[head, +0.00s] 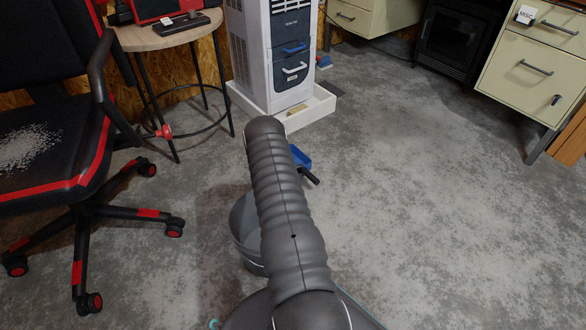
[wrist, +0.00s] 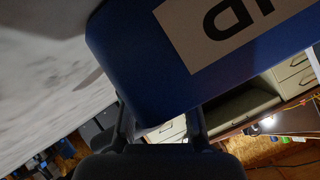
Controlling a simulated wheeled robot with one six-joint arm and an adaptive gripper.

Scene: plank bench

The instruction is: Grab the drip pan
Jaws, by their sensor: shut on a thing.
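The drip pan is a blue piece with a white label. It fills the upper right of the wrist view (wrist: 150,75), and the label's dark letters are upside down and cut off by the frame. My gripper (wrist: 160,125) is shut on the pan's near edge, with a dark finger at either side of the view's middle. In the head view, a small part of the blue pan (head: 300,157) shows just right of my arm, beside a dark part of my gripper (head: 309,176). My arm hides the rest, and I cannot tell its height above the floor.
A grey bucket (head: 243,228) stands on the floor, partly behind my arm. A white appliance (head: 265,60) sits in a low white tray (head: 322,105). An office chair (head: 75,185) and a round table (head: 165,38) are at left. The concrete floor at right is clear.

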